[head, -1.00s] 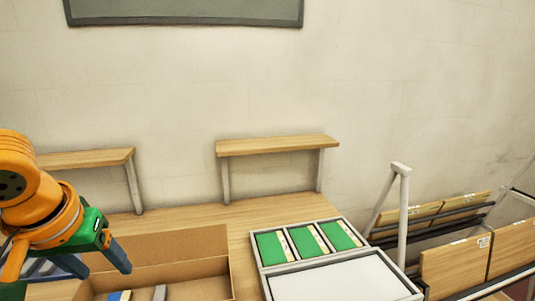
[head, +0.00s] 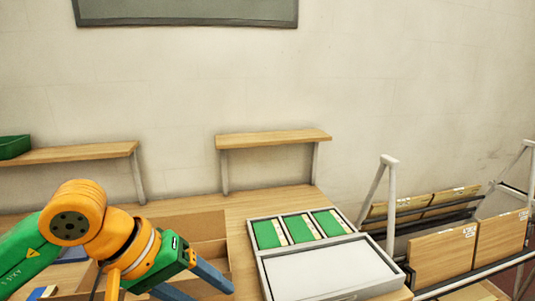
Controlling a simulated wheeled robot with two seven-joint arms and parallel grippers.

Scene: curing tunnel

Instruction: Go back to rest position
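My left arm comes in from the left, orange and green. Its gripper (head: 206,292) has two blue fingers spread apart, with nothing seen between them; the lower finger is cut off by the bottom edge. It is in front of an open cardboard box (head: 185,226), which the arm partly hides. I cannot tell its height above the box. My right gripper does not show.
A grey tray (head: 262,284) with several green-and-cream pieces (head: 298,229) and a pale flat area lies right of the box. Two wooden shelves (head: 272,139) stand behind on the table. A rack (head: 389,205) with wooden panels (head: 443,257) is at the right.

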